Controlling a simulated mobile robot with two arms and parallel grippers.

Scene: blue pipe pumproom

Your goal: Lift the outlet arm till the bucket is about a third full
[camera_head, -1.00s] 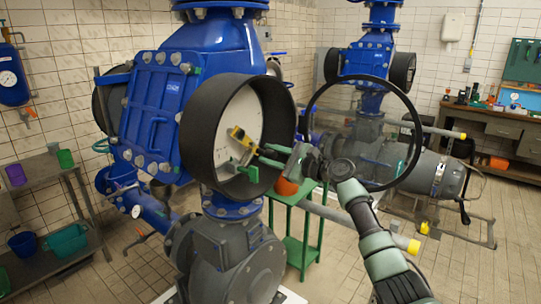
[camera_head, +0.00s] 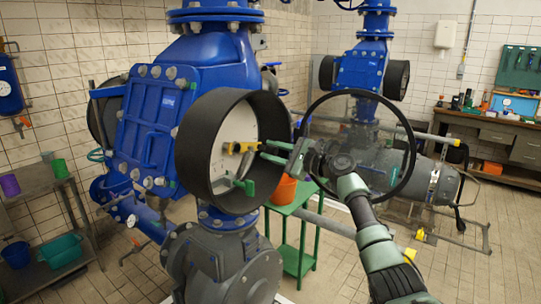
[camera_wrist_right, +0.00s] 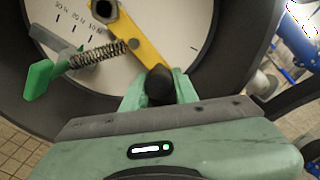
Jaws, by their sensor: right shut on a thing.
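The yellow outlet arm (camera_head: 241,147) sits inside a wide black ring, in front of a white dial face (camera_head: 243,125). It runs about level from its pivot to the right. My right gripper (camera_head: 263,152) is shut on its outer end. In the right wrist view, the yellow arm (camera_wrist_right: 140,42) ends in a dark knob between my green fingertips (camera_wrist_right: 160,88). The orange bucket (camera_head: 284,190) stands on a green stand behind and below the ring. It is partly hidden and its fill level cannot be seen. My left gripper is not in view.
The black ring (camera_head: 190,165) surrounds the dial closely. A green tab (camera_wrist_right: 40,80) and a coil spring (camera_wrist_right: 100,54) sit beside the arm. A large black handwheel (camera_head: 398,185) is close to my right forearm. The green stand (camera_head: 296,205) is below.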

